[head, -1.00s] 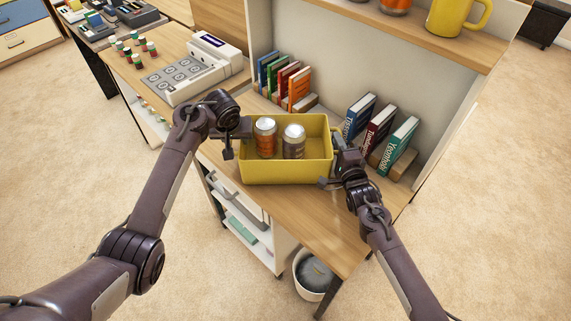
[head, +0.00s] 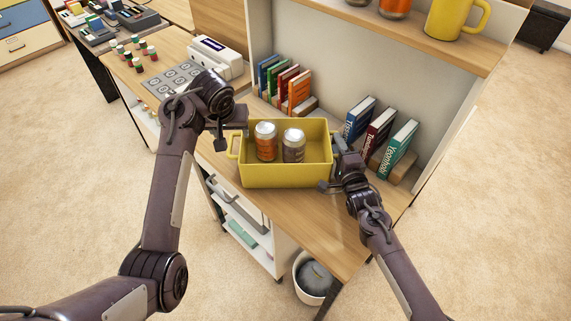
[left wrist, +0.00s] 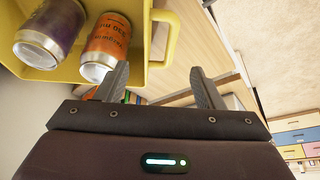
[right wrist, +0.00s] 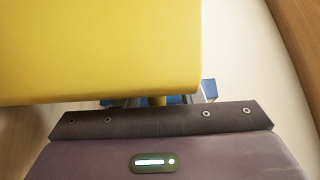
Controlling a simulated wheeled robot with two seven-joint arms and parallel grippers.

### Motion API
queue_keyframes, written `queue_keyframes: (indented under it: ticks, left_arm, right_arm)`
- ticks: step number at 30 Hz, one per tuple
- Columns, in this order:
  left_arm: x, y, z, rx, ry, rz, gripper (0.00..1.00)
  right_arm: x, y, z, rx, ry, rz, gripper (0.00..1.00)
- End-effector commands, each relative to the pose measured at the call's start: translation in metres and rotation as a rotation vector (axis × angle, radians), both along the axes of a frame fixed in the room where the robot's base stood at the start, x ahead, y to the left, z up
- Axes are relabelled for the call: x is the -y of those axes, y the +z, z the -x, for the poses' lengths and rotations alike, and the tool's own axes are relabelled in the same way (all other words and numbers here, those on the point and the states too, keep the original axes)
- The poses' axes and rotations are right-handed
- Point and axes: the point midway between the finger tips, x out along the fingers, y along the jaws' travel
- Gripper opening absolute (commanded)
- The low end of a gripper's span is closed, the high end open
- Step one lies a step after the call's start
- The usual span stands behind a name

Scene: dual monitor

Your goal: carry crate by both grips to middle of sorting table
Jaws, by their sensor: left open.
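The yellow crate (head: 285,175) stands upright on the wooden desk and holds an orange can (head: 265,143) and a dark can (head: 293,146). Its left grip (head: 233,147) shows free in the head view. My left gripper (head: 231,134) is open and empty, just above and behind that grip. In the left wrist view the grip (left wrist: 167,35) lies beyond the spread fingertips (left wrist: 160,72). My right gripper (head: 333,167) is at the crate's right end. In the right wrist view its fingers (right wrist: 168,98) stand apart with the yellow grip between them, partly hidden by the crate wall.
Books (head: 285,85) stand behind the crate, and more books (head: 380,135) stand close to my right gripper. Bare desk (head: 335,225) shows in front of the crate.

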Motion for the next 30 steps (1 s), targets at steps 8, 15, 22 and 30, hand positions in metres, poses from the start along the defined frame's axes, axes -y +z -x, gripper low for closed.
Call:
queue_keyframes:
  ticks: [8,15,22,30]
  left_arm:
    - [0.001,0.030,0.013,-0.001,0.001,0.002,0.62]
    - [0.000,0.032,0.014,-0.001,0.001,0.000,0.62]
    - [0.000,0.032,0.014,-0.001,0.001,0.000,0.62]
    - [0.000,0.032,0.013,-0.001,0.001,0.000,0.62]
  right_arm:
    - [0.000,0.000,0.001,0.000,0.000,0.000,0.34]
    - [0.007,-0.002,0.026,-0.003,0.001,0.000,0.34]
    - [0.019,-0.002,0.074,-0.002,-0.001,0.000,0.34]
    - [0.029,-0.001,0.110,-0.002,0.000,0.000,0.34]
